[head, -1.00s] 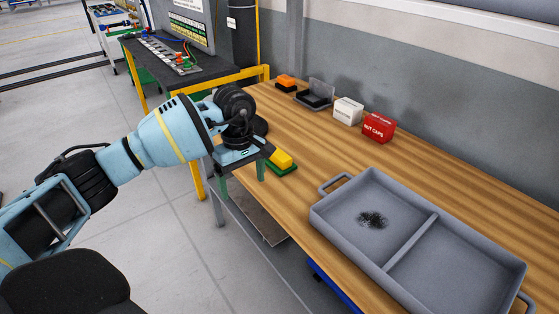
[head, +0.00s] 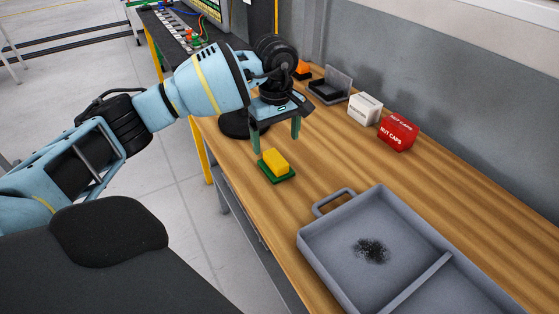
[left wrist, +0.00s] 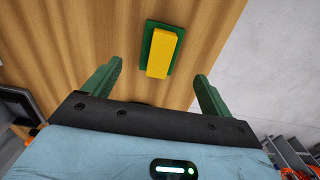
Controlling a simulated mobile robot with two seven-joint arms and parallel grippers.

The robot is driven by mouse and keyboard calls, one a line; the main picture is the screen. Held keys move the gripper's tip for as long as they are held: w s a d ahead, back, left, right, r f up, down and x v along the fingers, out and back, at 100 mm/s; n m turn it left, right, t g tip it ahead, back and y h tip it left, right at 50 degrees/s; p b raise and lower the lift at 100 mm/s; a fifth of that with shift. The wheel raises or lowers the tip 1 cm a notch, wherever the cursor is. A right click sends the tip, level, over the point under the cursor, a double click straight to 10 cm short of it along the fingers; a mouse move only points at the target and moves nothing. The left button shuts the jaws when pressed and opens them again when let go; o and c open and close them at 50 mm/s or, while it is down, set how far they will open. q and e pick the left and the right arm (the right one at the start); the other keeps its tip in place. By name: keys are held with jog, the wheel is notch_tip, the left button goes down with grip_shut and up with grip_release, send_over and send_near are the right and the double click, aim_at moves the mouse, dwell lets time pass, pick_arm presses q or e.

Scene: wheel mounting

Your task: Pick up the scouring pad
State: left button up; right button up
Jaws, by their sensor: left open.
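The scouring pad (head: 275,165) is a yellow block on a thin green base. It lies flat on the wooden workbench, left of the grey tray. My left gripper (head: 276,142) is open and empty, with its two green fingers pointing down. It is above and just behind the pad in the head view, apart from it. In the left wrist view the pad (left wrist: 160,52) shows whole, ahead of the fingers and roughly between their lines. My right gripper is not in view.
A grey two-part tray (head: 318,229) with a dark speckled patch (head: 370,250) stands at the right. A red nut caps box (head: 398,133), a white box (head: 364,109) and a dark open holder (head: 330,88) stand along the wall. Bare wood (head: 330,160) surrounds the pad.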

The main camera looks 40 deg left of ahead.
aim_at(276, 158)
pick_arm(q)
jog(key=shift+s+f, duration=0.15)
jog(key=shift+f, duration=0.2)
notch_tip(276, 158, down, 2)
jog(key=shift+a+f, duration=0.15)
jog(key=shift+f, duration=2.45)
jog(key=c, duration=1.1)
jog(key=shift+r, duration=0.1)
